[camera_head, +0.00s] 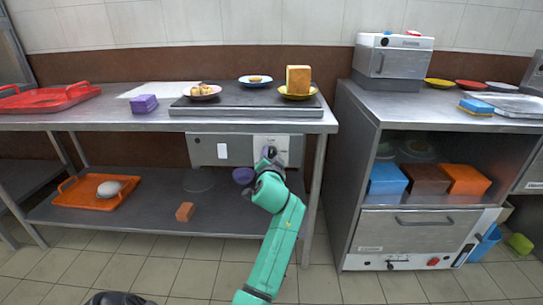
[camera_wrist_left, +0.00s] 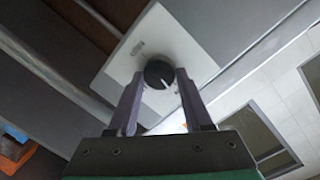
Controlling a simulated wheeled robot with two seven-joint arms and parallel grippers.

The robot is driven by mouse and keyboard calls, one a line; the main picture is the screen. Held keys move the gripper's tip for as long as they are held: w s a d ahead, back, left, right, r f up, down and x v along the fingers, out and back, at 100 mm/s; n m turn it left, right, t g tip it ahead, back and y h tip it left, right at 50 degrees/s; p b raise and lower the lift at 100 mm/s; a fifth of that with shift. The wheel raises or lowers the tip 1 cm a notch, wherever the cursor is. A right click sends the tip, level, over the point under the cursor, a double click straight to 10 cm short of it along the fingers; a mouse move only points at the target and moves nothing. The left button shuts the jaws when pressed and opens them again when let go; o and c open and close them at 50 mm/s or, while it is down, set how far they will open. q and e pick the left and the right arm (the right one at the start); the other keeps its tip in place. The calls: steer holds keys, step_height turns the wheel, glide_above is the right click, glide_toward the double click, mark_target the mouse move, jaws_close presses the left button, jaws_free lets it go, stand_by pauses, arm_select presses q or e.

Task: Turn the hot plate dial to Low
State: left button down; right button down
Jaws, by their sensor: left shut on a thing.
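The dial (camera_wrist_left: 159,74) is a round black knob with a white pointer line, on a pale control plate (camera_wrist_left: 128,62) in the left wrist view. In the head view the plate (camera_head: 262,141) is on the panel under the hot plate (camera_head: 240,98), and my gripper hides most of the dial. My left gripper (camera_wrist_left: 155,80) is shut on the dial, one finger on each side. Its arm also reaches the panel in the head view (camera_head: 268,158). The small marks on the plate are too blurred to read. My right gripper is not in view.
The hot plate's table (camera_head: 100,122) holds bowls, a purple block (camera_head: 144,103) and a red tray (camera_head: 45,97). The lower shelf (camera_head: 140,214) has an orange tray (camera_head: 97,192) and a purple bowl (camera_head: 243,175). A steel cabinet (camera_head: 410,220) stands to the right.

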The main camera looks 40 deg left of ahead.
arm_select(q)
steer(key=shift+f+n, duration=0.1)
steer(key=shift+n, duration=0.7)
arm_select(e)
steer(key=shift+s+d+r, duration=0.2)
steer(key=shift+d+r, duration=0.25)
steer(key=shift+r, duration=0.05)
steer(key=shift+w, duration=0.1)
arm_select(q)
steer(key=shift+c, duration=1.6)
jaws_free()
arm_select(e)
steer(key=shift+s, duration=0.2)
